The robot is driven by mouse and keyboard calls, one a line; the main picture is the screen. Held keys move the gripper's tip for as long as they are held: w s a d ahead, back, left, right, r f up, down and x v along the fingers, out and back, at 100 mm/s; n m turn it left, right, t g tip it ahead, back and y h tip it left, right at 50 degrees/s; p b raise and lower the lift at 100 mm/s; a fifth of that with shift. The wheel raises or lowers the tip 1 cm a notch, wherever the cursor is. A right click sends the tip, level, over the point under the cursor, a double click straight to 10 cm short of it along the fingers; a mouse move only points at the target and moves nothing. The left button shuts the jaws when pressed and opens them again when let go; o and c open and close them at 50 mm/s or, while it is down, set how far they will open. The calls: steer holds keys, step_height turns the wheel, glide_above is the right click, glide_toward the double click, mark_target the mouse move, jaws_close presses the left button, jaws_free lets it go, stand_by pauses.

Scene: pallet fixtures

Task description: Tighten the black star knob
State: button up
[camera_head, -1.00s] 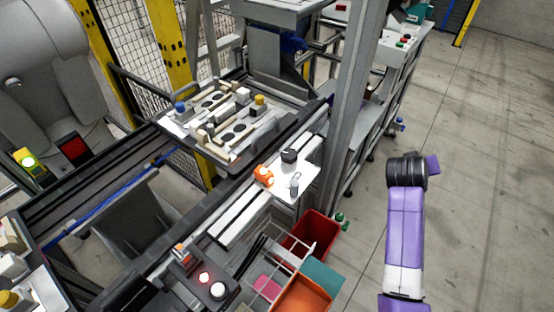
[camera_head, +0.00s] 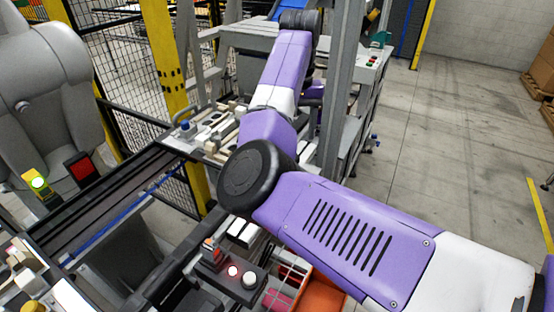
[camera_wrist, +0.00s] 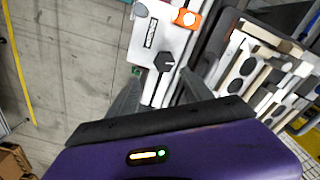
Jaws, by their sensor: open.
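The black star knob (camera_wrist: 164,61) sits on a white plate (camera_wrist: 168,40) in the upper middle of the wrist view. An orange part (camera_wrist: 186,18) stands on the same plate, beyond the knob. My gripper (camera_wrist: 161,76) is open and empty, its two dark fingers pointing toward the knob, one to each side of it in the picture. Whether they touch it or how far above it they are, I cannot tell. In the head view my purple arm hides the knob and the plate.
A pallet (camera_wrist: 229,50) with several pale blocks and dark discs lies right of the plate; part of it shows in the head view (camera_head: 188,143). A grey post (camera_head: 335,110) stands close to my arm. An orange bin (camera_head: 318,292) sits below.

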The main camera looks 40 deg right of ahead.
steer(key=shift+w+a+r, duration=0.1)
steer(key=shift+a+r, duration=0.1)
steer(key=shift+a, duration=0.2)
steer(key=shift+a+f, duration=0.15)
steer(key=shift+f, duration=3.7)
jaws_close()
